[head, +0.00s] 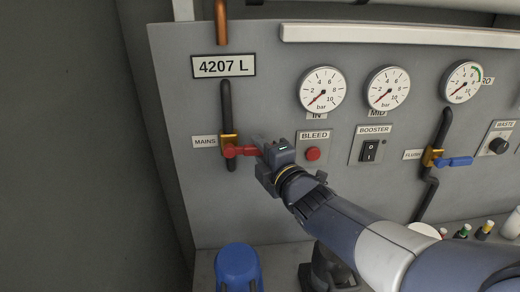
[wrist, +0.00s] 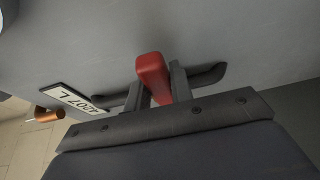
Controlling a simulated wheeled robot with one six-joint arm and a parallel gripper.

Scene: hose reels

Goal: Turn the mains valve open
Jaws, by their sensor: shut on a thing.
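The mains valve has a brass body (head: 229,141) on a dark vertical pipe, beside the MAINS label (head: 204,141). Its red lever (head: 240,151) points right, roughly horizontal, across the pipe. My gripper (head: 262,152) is at the lever's right end and shut on it. In the wrist view the red lever (wrist: 153,75) stands between the two fingers of my gripper (wrist: 158,88). The fingers hide part of the lever's outer end in the head view.
Right of the gripper are the red BLEED button (head: 313,154) and the BOOSTER switch (head: 370,151). Three gauges (head: 321,89) sit above. The FLUSH valve with a blue lever (head: 455,161) is farther right. A blue container (head: 238,266) stands below.

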